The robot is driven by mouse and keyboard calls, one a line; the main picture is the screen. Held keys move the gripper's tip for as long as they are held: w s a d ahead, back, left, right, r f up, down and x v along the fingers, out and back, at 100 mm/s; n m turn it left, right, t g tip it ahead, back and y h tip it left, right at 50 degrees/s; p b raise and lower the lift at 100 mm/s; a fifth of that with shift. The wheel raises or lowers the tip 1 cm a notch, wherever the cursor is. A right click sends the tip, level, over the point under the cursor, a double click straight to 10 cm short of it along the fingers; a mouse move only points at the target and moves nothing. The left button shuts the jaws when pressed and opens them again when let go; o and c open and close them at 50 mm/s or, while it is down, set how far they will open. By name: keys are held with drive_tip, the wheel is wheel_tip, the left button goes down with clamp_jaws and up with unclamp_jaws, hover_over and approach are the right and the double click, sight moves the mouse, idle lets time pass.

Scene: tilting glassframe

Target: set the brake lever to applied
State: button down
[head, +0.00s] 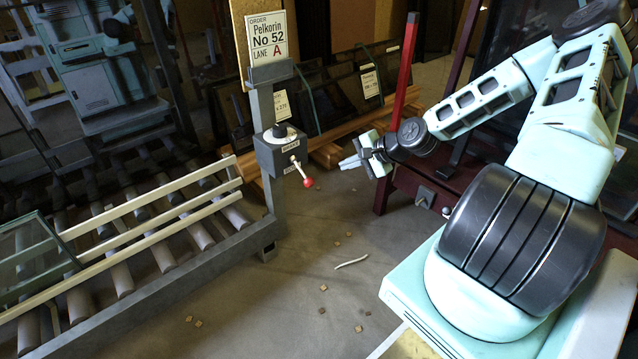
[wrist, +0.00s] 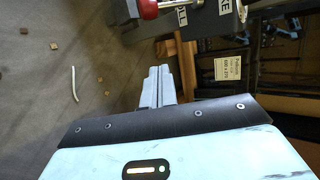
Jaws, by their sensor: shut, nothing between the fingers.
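The brake lever (head: 298,168) is a short pale rod with a red ball knob (head: 308,182) on a grey box (head: 280,152) fixed to a post. It slants down and to the right, its knob below the box's lower label. The upper label reads BRAKE; the lower one is too small to read in the head view. My gripper (head: 350,162) is shut and empty, to the right of the knob and apart from it. In the wrist view, the shut fingers (wrist: 159,72) point up toward the red knob (wrist: 150,8) at the top edge, beside a label ending in "LL".
A roller conveyor (head: 150,218) with a pale rail runs left of the post. A sign (head: 267,36) reading "Pelkorin No 52, Lane A" tops the post. A dark red upright (head: 405,70) stands behind my gripper. Small scraps and a pale strip (head: 351,262) lie on the open floor.

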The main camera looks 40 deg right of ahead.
sight(303, 173)
idle(0.3)
drive_tip(key=w+a+f+b, duration=0.4)
drive_tip(key=w+a+b, duration=0.1)
drive_tip(key=a+b, duration=0.1)
drive_tip(key=shift+w+f+b, duration=0.15)
drive_tip(key=shift+f+b, duration=0.2)
drive_tip(key=shift+b, duration=0.35)
drive_tip(key=shift+a+r+p, duration=0.1)
drive_tip(key=shift+r+p, duration=0.05)
drive_tip(key=shift+p, duration=0.2)
drive_tip(key=shift+r+g+p, duration=0.15)
drive_tip(key=shift+g+p, duration=0.15)
drive_tip(key=shift+p, duration=0.4)
